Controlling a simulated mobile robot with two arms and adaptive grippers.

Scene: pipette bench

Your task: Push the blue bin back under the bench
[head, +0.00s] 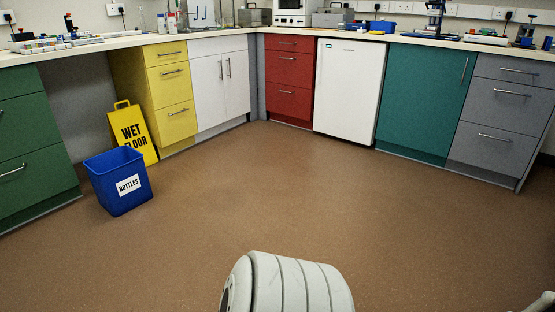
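The blue bin (108,186) stands upright on the brown floor at the left, with a white label reading "BOTTLES" on its front. It is in front of the open knee space under the bench (85,85), between the green drawers and the yellow drawers. The bin looks empty from what shows of its inside. Neither gripper can be made out in the head view. A pale ribbed part at the bottom middle appears to be mine.
A yellow "WET FLOOR" sign (133,130) stands just behind the bin, against the yellow drawers (170,85). Green drawers (30,150) are left of the bin. White, red, teal and grey cabinets line the back and right. The middle floor (270,195) is clear.

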